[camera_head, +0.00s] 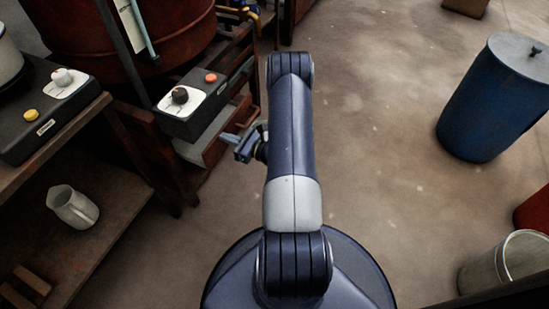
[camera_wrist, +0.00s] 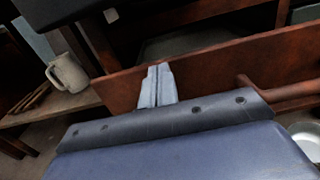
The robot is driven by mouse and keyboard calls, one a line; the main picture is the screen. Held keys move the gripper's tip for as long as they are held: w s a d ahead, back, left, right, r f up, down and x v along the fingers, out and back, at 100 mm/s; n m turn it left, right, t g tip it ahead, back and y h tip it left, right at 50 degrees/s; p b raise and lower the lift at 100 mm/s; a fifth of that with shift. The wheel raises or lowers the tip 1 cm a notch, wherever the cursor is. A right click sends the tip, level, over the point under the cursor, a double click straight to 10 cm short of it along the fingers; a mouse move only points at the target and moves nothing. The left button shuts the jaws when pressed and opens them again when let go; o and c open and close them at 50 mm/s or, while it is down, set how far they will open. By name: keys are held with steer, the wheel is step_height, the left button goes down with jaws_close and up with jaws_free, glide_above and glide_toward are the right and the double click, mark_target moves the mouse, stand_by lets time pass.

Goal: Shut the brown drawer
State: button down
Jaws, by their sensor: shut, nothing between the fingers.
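The brown drawer (camera_head: 226,132) stands open under the black control box with the dark knob and red button. In the wrist view its brown front board (camera_wrist: 225,66) runs across the picture, with a bar handle (camera_wrist: 285,92) on the right. A gap shows behind the board. My gripper (camera_head: 230,138) is at the drawer front. In the wrist view the gripper's two pale fingers (camera_wrist: 157,84) are together and empty, overlapping the front board left of the handle. I cannot tell whether they touch it.
The control box (camera_head: 193,104) sits above the drawer. A wooden bench with a pale jug (camera_head: 73,207) on its lower shelf is at left. A rusty vat (camera_head: 130,50) stands behind. A blue barrel (camera_head: 492,100) and a metal bucket (camera_head: 505,262) are at right. The floor between is clear.

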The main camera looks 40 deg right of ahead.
steer(key=b+x, duration=0.1)
steer(key=x, duration=0.7)
steer(key=shift+w+a+b, duration=0.15)
steer(key=shift+w+b, duration=0.15)
steer(key=shift+b, duration=0.1)
